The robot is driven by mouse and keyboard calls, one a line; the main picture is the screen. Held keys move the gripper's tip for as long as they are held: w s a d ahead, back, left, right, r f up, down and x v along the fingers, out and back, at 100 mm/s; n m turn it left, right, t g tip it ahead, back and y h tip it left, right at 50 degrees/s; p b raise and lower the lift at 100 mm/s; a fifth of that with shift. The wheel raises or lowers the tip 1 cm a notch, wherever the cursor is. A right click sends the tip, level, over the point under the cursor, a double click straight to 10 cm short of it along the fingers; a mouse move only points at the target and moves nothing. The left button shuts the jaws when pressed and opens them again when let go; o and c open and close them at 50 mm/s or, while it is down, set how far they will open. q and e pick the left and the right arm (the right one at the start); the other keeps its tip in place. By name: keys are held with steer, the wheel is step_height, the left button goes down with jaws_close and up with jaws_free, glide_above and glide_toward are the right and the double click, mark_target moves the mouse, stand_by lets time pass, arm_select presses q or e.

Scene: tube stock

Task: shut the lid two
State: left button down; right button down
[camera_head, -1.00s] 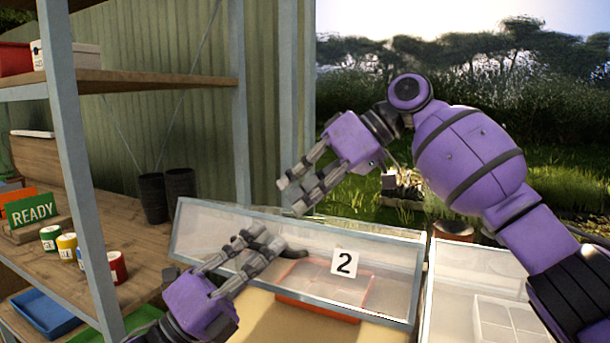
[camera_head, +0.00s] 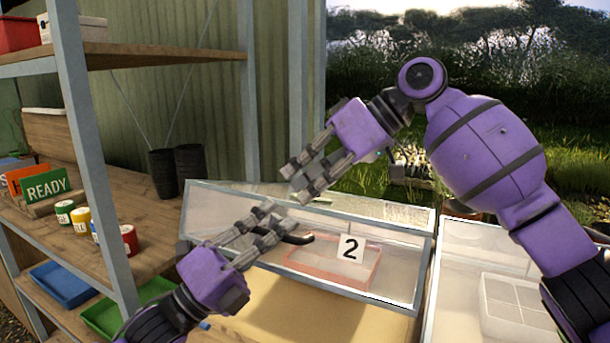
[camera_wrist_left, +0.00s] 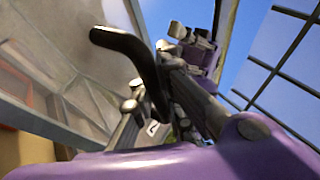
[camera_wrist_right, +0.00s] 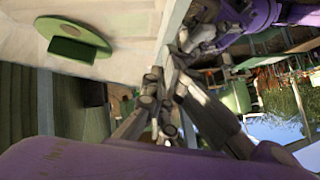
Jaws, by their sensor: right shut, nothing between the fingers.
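Lid two (camera_head: 400,286) is a clear panel in a pale frame with a white "2" label (camera_head: 351,248). It stands tilted open over a sandy-floored box (camera_head: 270,310). A black curved handle (camera_head: 298,239) sticks out from the lid, and it also shows in the left wrist view (camera_wrist_left: 125,45). My left gripper (camera_head: 275,220) is at this handle, which passes beside or between its fingers; whether they grip it is unclear. My right gripper (camera_head: 300,183) is shut and empty, close above the lid's upper edge. Its fingers also converge in the right wrist view (camera_wrist_right: 165,110).
A red-rimmed tray (camera_head: 325,281) shows through the lid. Another pale box (camera_head: 460,240) with a divided white tray (camera_head: 510,305) stands at right. A shelf (camera_head: 145,235) at left holds a READY sign (camera_head: 46,186), several small tins and dark pots (camera_head: 163,172). A metal post (camera_head: 95,180) stands in front.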

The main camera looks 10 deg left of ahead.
arm_select(q)
steer(key=c, duration=2.1)
jaws_free()
steer(key=shift+s+r+h, duration=0.25)
steer(key=shift+r+h, duration=0.05)
steer(key=shift+r, duration=0.4)
arm_select(e)
steer(key=shift+f, duration=0.65)
arm_select(q)
steer(key=shift+w+f, duration=0.1)
steer(key=shift+f, duration=0.1)
arm_select(e)
steer(key=shift+r, duration=0.1)
